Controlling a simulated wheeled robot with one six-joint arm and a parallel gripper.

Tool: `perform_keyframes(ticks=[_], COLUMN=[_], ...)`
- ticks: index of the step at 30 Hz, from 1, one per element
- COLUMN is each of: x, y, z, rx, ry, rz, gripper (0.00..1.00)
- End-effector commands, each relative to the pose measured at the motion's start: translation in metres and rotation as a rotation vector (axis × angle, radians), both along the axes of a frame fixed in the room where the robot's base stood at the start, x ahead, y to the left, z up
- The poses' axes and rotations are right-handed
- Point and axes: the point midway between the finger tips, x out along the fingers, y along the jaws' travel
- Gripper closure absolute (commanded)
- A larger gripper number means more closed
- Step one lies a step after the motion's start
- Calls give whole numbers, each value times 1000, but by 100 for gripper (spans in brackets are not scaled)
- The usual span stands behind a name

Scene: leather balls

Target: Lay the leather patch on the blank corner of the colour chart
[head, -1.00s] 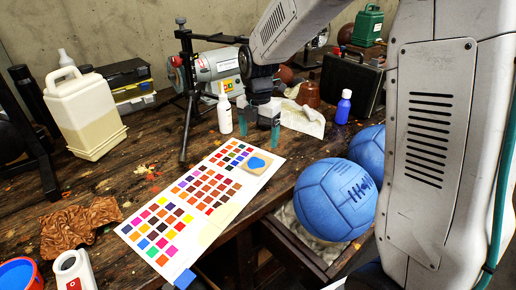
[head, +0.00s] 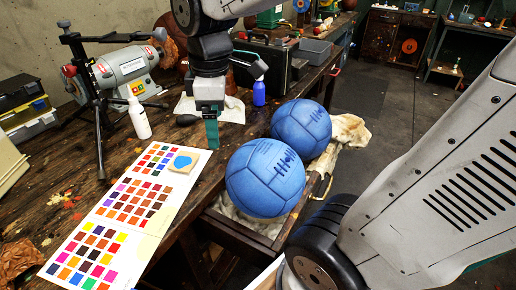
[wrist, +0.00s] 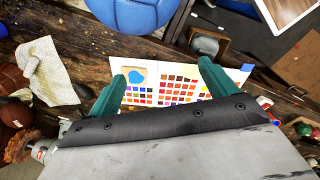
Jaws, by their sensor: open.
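The colour chart (head: 120,212) lies flat on the bench, a white sheet with rows of coloured squares. A tan square (head: 181,170) with a blue irregular patch (head: 183,162) on it lies at the chart's far right corner; both also show in the wrist view (wrist: 136,77). A small blue piece (wrist: 247,67) shows at the chart's other end in the wrist view. I cannot tell which blue piece is the leather patch. My gripper (head: 212,143) is open and empty, beyond and right of the tan square. Its green fingers (wrist: 163,70) point toward the chart.
Two blue balls (head: 265,178) rest right of the chart at the bench's edge. A white bottle (head: 139,118), a black tripod (head: 93,100) and a grinder (head: 125,70) stand behind.

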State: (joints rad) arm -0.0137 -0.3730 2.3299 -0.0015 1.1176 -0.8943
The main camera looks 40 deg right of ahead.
Motion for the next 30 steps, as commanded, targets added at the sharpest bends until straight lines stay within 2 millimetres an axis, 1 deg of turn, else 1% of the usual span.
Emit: perform_keyframes(ticks=[1, 3, 6, 9, 12, 17, 30], x=[-20, -45, -76, -100, -115, -125, -125], y=[-1, -3, -4, -5, -6, -5, -5], z=[3, 5, 3, -2, -5, -8, -8], rx=[8, 22, 41, 59, 71, 80, 80], ry=[-14, -23, -34, -40, -45, -46, -46], rz=[-115, -287, -513, -696, -820, -905, -909], gripper=[15, 15, 15, 15, 15, 15, 15])
